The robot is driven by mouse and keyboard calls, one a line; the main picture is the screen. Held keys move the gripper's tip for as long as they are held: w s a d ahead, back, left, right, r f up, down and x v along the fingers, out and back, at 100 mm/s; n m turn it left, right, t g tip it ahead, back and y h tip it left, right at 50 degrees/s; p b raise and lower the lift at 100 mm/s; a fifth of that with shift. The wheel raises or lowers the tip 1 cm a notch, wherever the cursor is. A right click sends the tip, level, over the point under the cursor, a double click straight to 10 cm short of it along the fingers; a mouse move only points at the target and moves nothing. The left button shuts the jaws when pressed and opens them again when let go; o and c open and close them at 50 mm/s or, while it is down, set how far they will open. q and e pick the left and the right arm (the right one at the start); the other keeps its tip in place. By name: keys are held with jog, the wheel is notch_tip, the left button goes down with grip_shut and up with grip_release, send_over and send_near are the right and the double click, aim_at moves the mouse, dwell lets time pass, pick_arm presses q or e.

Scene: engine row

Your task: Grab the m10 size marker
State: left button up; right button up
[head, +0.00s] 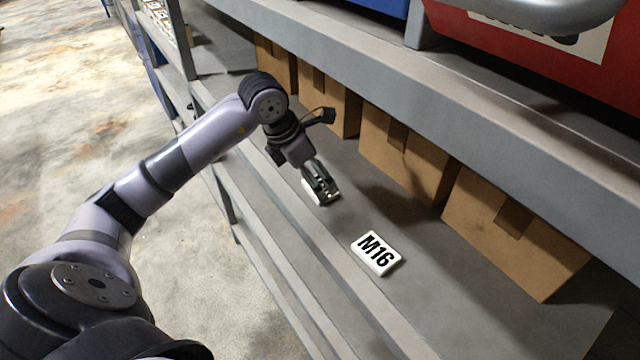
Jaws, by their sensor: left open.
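My left gripper (321,188) reaches over the grey shelf from the left and points down, with its jaws open. A white block (308,191) shows at and beneath its fingers. The gripper covers most of this block, so its lettering cannot be read, and I cannot tell whether the fingers touch it. No marker with readable M10 lettering shows. My right gripper is out of view.
Several cardboard boxes (408,150) stand in a row along the back of the shelf (440,290). A thick grey beam (470,110) of the shelf above overhangs them. A red container (540,50) sits on that upper shelf.

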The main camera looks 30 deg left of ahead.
pick_arm(q)
jog(key=x, duration=0.3)
jog(key=shift+a+f+p, duration=0.1)
jog(key=shift+p, duration=0.25)
jog(key=c, duration=1.2)
